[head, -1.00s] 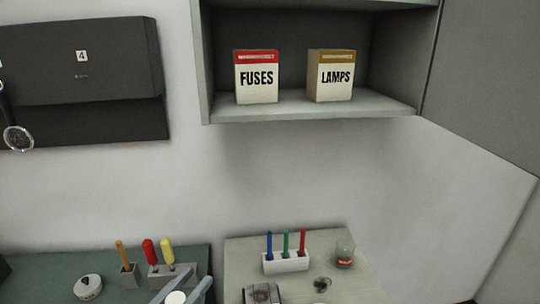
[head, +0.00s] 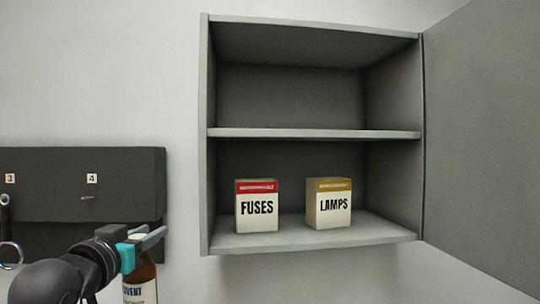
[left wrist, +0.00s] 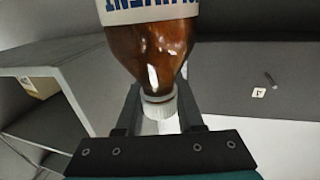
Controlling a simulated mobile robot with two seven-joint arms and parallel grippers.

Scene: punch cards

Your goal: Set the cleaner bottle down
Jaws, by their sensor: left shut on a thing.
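The cleaner bottle (head: 139,284) is brown, with a white label whose visible letters end in "VENT". It hangs upright from my left gripper (head: 150,238), in front of the wall to the left of the cabinet, and its lower part is cut off by the picture's edge. In the left wrist view the bottle (left wrist: 150,52) appears upside down, with its white cap (left wrist: 159,106) between the fingers of my left gripper (left wrist: 160,112), which is shut on it. My right gripper is in neither current view.
An open grey wall cabinet (head: 313,134) has an empty upper shelf. On its floor stand a FUSES box (head: 257,207) and a LAMPS box (head: 330,206), with a gap between them. The cabinet door (head: 480,130) stands open at right. A dark numbered panel (head: 130,168) hangs at left.

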